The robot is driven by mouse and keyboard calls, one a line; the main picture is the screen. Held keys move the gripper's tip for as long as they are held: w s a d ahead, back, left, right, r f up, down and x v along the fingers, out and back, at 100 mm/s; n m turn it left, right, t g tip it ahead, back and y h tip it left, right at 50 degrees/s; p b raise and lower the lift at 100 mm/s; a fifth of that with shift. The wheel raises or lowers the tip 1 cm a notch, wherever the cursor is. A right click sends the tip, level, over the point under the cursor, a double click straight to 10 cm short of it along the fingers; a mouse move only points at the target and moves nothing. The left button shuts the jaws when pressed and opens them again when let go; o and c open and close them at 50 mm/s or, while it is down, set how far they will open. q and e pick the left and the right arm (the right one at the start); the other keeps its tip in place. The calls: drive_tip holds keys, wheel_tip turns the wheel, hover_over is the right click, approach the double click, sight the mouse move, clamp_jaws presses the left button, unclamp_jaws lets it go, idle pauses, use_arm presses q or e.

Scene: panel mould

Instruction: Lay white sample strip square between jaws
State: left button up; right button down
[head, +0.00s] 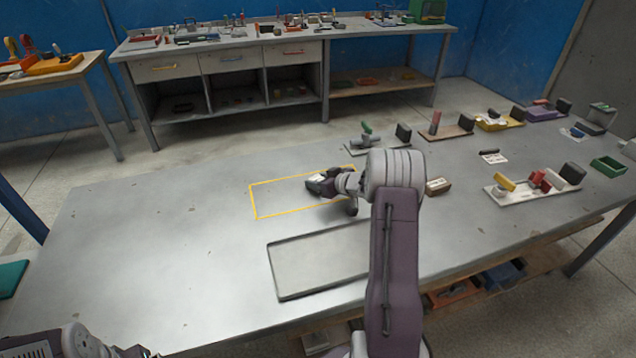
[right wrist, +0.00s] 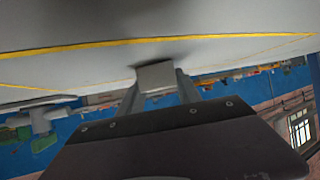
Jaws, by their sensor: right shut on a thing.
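My right gripper (head: 322,185) is low over the steel table, inside the yellow outlined rectangle (head: 256,204). It is shut on a small pale grey-white piece, which shows between the fingers in the right wrist view (right wrist: 156,76). The piece looks like the white sample strip, but the fingers hide much of it. Whether it touches the table is unclear. Which parts are the task's jaws is unclear; a white-based fixture (head: 517,196) with yellow, red and dark blocks stands at the right. The end of my left arm shows at the lower left corner; its fingers are not clearly visible.
A shallow grey tray or plate (head: 300,268) lies in front of the rectangle. A small brown box (head: 438,186) sits right of my right arm. Several fixtures and a green bin (head: 608,166) fill the table's right side. The table's left part is clear.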

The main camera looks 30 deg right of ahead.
drive_tip(key=shift+f, duration=0.1)
drive_tip(key=c, duration=0.8)
unclamp_jaws()
drive_tip(key=shift+c, duration=0.2)
